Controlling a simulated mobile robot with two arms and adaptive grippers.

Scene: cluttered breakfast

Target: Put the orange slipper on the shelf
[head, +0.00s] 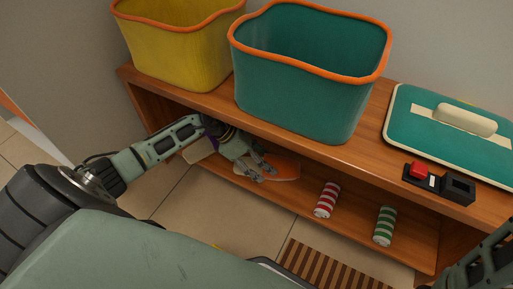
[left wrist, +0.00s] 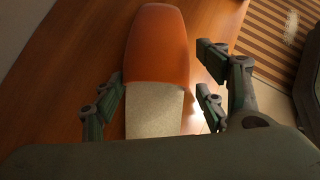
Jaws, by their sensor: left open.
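The orange slipper (head: 286,166) lies on the lower board of the wooden shelf (head: 345,210), its toe pointing right in the head view. In the left wrist view the slipper (left wrist: 157,45) shows its orange upper and pale insole, heel toward my gripper. My left gripper (head: 257,170) reaches into the shelf and is open over the slipper's heel half. Its fingers (left wrist: 157,95) stand on either side of the slipper, with gaps visible. The heel end is hidden by my gripper body. My right arm shows at the lower right of the head view, its fingertips out of sight.
A yellow bin (head: 180,50) and a teal bin (head: 300,90) stand on the top board. A teal lidded case (head: 440,135) and a red-button box (head: 420,173) are to their right. A striped mat (head: 330,268) lies in front.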

